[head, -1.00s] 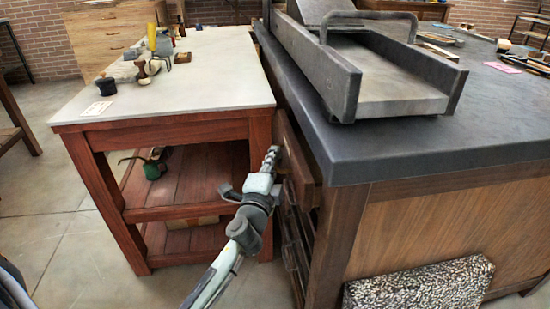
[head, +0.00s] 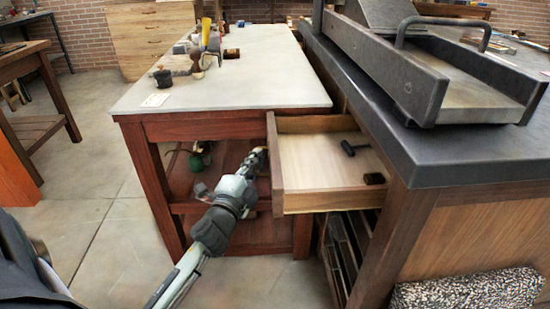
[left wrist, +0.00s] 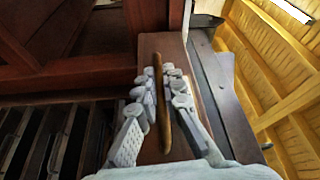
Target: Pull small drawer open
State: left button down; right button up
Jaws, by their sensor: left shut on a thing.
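The small drawer (head: 305,165) stands pulled out from the side of the dark-topped cabinet, under its top, with its pale inside showing. A black T-shaped tool and a small dark block lie in it. My left gripper (head: 258,158) is at the drawer's front, on its left side. In the left wrist view, the fingers of my left gripper (left wrist: 162,100) are shut from both sides on the long brown handle (left wrist: 160,90) of the drawer front (left wrist: 150,148). In the head view the handle is hidden by the gripper. My right gripper is not in view.
A light-topped red-wood table (head: 235,92) stands left of the cabinet, close to the drawer's front. A heavy metal press bed (head: 440,75) sits on the cabinet's dark top (head: 440,150). A speckled block (head: 465,290) is at lower right. Floor (head: 100,235) at left is clear.

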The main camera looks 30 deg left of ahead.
pick_arm(q)
jog(key=shift+s+a, duration=0.7)
jog(key=shift+a, duration=0.2)
jog(key=c, duration=1.6)
grip_release()
jog(key=shift+c, duration=0.2)
jog(key=shift+s, duration=0.1)
jog(key=v, duration=1.1)
jog(key=shift+s+d, duration=0.15)
jog(key=shift+s, duration=0.25)
